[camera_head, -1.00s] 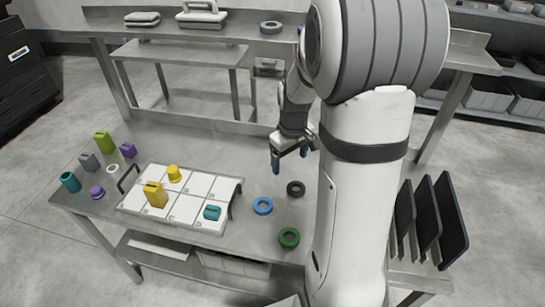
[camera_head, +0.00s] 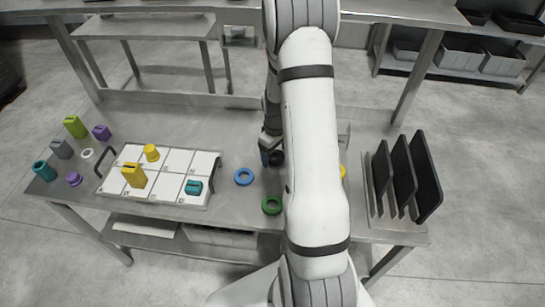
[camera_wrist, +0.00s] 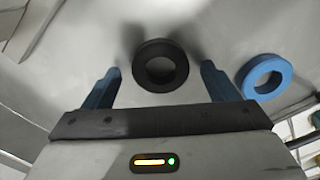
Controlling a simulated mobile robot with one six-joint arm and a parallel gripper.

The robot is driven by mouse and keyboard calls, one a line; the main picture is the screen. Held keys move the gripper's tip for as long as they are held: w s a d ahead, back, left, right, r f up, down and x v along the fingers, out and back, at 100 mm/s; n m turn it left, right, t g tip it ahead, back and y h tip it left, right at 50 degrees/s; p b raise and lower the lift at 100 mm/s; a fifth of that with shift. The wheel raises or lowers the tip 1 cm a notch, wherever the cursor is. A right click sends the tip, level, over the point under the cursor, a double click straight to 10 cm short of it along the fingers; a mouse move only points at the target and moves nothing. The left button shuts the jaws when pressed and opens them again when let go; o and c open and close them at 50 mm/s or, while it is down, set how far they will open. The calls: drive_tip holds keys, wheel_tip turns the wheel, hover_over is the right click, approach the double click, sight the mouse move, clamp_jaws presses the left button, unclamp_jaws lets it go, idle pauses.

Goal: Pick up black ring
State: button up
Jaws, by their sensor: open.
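The black ring (camera_wrist: 183,68) lies flat on the metal table. In the wrist view it sits between the two blue fingers of my open gripper (camera_wrist: 160,76), just beyond the fingertips, with space on both sides. In the head view my gripper (camera_head: 270,157) is low over the table, and the black ring (camera_head: 277,158) shows only in part beside a finger; my arm hides the rest. Whether the fingertips are level with the ring I cannot tell.
A blue ring (camera_head: 244,184) lies left of the gripper and a green ring (camera_head: 271,212) nearer the front. A white gridded tray (camera_head: 170,197) holds yellow and teal pieces. Dark upright panels (camera_head: 404,172) stand at right. A yellow piece (camera_head: 342,171) is partly hidden by my arm.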

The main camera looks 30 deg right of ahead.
drive_tip(key=shift+f, duration=0.2)
drive_tip(key=shift+c, duration=0.5)
drive_tip(key=c, duration=1)
drive_tip(key=shift+r, duration=0.1)
wheel_tip(320, 180, up, 10)
drive_tip(key=shift+f+b, duration=0.1)
drive_tip(key=shift+b, duration=0.45)
